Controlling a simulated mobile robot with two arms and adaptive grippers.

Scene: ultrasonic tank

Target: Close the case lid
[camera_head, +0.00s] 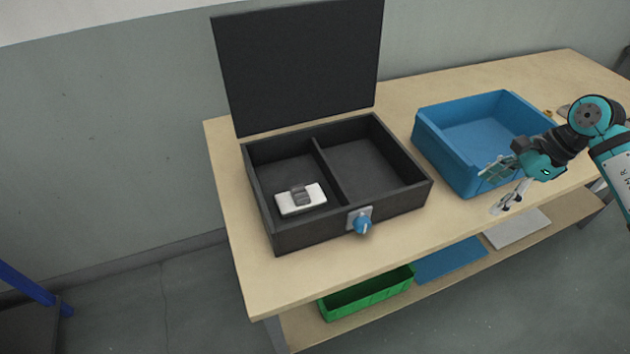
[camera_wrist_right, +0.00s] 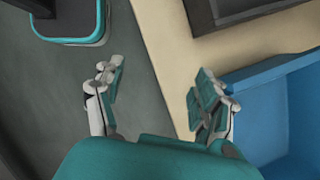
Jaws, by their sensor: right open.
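The black case (camera_head: 340,185) stands on the wooden table with its lid (camera_head: 298,65) raised upright at the back. A divider splits the case into two compartments. A white block with a grey top (camera_head: 300,198) lies in the left compartment; the right one is empty. A blue knob (camera_head: 362,224) is on the front wall. My right gripper (camera_head: 500,185) is open and empty, in front of the blue bin and to the right of the case. In the right wrist view its fingers (camera_wrist_right: 155,95) are spread, and a dark corner of the case (camera_wrist_right: 240,8) shows. My left gripper is not in view.
A blue bin (camera_head: 428,135) stands on the table right of the case, close behind my right gripper. A green bin (camera_head: 368,292) sits on the lower shelf. The table (camera_head: 290,280) is clear in front of the case. A wall stands behind the lid.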

